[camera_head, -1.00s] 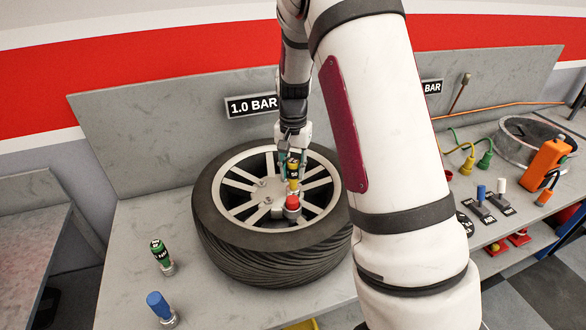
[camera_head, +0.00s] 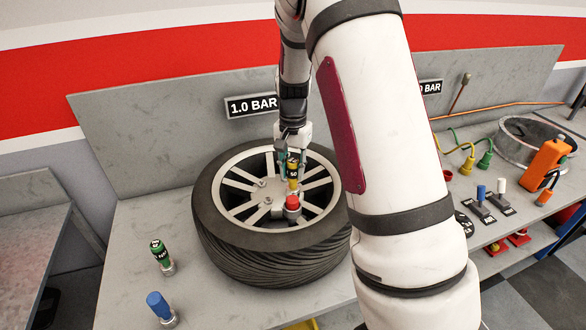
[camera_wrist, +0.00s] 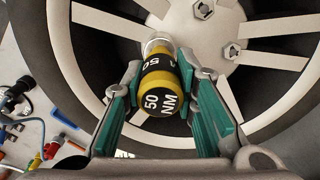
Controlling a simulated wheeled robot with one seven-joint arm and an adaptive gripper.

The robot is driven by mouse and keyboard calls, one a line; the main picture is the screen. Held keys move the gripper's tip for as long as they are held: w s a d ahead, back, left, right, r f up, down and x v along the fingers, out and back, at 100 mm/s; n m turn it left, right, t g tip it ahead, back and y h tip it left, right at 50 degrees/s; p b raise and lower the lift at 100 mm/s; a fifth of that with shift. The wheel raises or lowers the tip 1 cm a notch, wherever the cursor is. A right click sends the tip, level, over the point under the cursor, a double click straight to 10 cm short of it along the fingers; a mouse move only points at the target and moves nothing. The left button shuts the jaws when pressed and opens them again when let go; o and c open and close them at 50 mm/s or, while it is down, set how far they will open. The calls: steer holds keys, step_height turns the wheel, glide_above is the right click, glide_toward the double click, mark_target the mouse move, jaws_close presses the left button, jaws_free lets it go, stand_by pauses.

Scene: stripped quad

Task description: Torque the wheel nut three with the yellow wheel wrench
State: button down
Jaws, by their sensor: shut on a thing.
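The yellow wheel wrench (camera_head: 293,184), with a black band, stands over the hub of the wheel (camera_head: 215,232), which lies flat on the bench. My gripper (camera_head: 291,160) is shut on the wrench from above. In the wrist view, the wrench (camera_wrist: 162,102) reads "50 NM" and sits between my green-padded fingers. Its silver socket end (camera_wrist: 157,42) is at the hub; I cannot tell whether it is fully seated on a nut. Bare wheel nuts show on the hub in the wrist view (camera_wrist: 203,10), (camera_wrist: 232,51). A red-topped piece (camera_head: 292,203) stands on the wheel just in front of the wrench.
A green wrench (camera_head: 161,256) and a blue wrench (camera_head: 160,307) stand on the bench at the front left. At right are an orange tool (camera_head: 546,163), a metal ring (camera_head: 515,150) and small sockets. A "1.0 BAR" sign (camera_head: 252,106) is on the back panel.

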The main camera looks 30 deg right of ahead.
mark_target(293, 160)
steer(key=shift+r+p, duration=0.5)
steer(key=shift+r, duration=1.55)
steer(key=shift+r, duration=0.1)
steer(key=shift+r+p, duration=0.35)
steer(key=shift+r, duration=1.6)
